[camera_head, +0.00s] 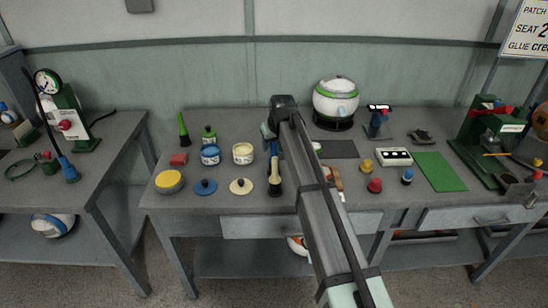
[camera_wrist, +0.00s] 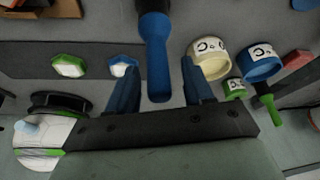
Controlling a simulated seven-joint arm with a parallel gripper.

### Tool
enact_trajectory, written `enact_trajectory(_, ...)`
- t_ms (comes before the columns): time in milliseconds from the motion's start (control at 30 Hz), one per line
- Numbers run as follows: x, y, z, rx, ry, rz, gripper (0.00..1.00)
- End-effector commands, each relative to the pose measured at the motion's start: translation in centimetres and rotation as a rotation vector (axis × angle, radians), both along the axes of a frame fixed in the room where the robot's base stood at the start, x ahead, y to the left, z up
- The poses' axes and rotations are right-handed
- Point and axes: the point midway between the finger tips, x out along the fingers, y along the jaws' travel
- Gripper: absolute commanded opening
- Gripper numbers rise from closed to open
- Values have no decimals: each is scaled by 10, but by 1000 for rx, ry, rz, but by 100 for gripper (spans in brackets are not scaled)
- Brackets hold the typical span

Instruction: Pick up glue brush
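In the wrist view a blue handle (camera_wrist: 158,62), with a black part at the top edge, extends between my two fingers; I take it for the glue brush. My gripper (camera_wrist: 158,85) is open, with a visible gap on each side of the handle. In the head view the brush (camera_head: 275,178) is near the bench's front edge, just left of my arm. My gripper (camera_head: 269,132) shows behind it, partly hidden by my wrist. The height of the fingers over the handle is hard to tell.
A blue jar (camera_head: 210,154) and a cream jar (camera_head: 243,153) stand left of the brush, with blue and cream lids in front. Small stampers and a green mat (camera_head: 440,171) lie to the right.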

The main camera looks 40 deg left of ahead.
Motion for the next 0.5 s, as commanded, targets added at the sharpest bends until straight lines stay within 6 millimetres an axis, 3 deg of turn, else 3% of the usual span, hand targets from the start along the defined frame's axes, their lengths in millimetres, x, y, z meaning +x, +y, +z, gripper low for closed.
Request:
enact_trajectory(67,0,0,0,0,0,0,44)
enact_trajectory(500,0,0,0,0,0,0,1)
